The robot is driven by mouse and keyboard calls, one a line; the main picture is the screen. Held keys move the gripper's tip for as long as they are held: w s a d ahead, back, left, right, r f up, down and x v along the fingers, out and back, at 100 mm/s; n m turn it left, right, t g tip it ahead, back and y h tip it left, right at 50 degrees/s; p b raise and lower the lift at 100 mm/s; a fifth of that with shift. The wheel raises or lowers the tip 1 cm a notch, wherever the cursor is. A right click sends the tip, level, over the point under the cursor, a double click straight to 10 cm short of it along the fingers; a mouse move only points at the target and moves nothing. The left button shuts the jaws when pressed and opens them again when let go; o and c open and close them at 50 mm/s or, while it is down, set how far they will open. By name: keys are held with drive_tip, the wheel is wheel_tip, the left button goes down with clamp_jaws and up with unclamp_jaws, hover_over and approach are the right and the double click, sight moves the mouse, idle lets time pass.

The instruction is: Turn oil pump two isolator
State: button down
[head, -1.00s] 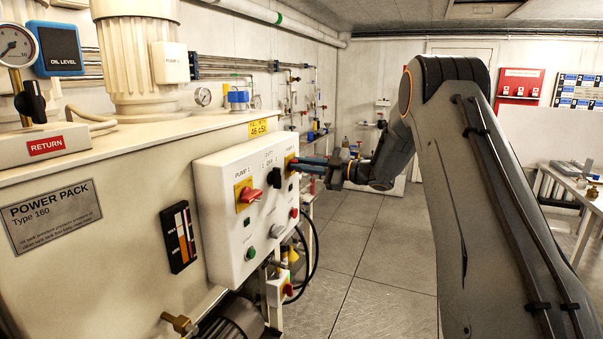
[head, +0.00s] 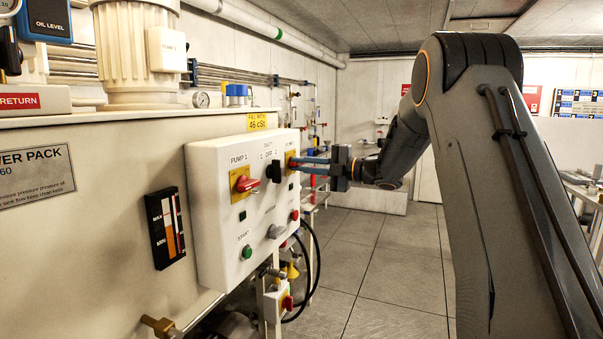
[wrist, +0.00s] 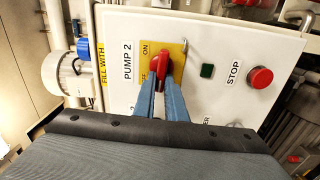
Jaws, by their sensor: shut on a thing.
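The pump two isolator is a red rotary handle (wrist: 161,66) on a yellow plate (wrist: 176,56) marked ON, beside the PUMP 2 label in the wrist view. In the head view its yellow plate (head: 291,158) is at the upper right of the white control panel (head: 222,240). My gripper (wrist: 162,84) has blue fingers closed on the red handle, one on each side. It also shows in the head view (head: 298,166), reaching the panel from the right. The fingers hide part of the handle and plate, so its exact angle is hard to tell.
The pump one red handle (head: 246,183) and a black duty switch (head: 273,172) sit left of my gripper. A red STOP button (wrist: 260,78) is close by. Black cables (head: 314,262) hang below the panel. The floor (head: 390,255) to the right is clear.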

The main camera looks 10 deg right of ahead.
drive_tip(key=shift+f+n+b, duration=0.1)
drive_tip(key=shift+n+b, duration=0.25)
drive_tip(key=shift+n, duration=0.05)
drive_tip(key=c, duration=1.8)
unclamp_jaws()
drive_tip(key=b+v, duration=0.1)
drive_tip(key=v, duration=0.7)
drive_tip(key=shift+a, duration=0.1)
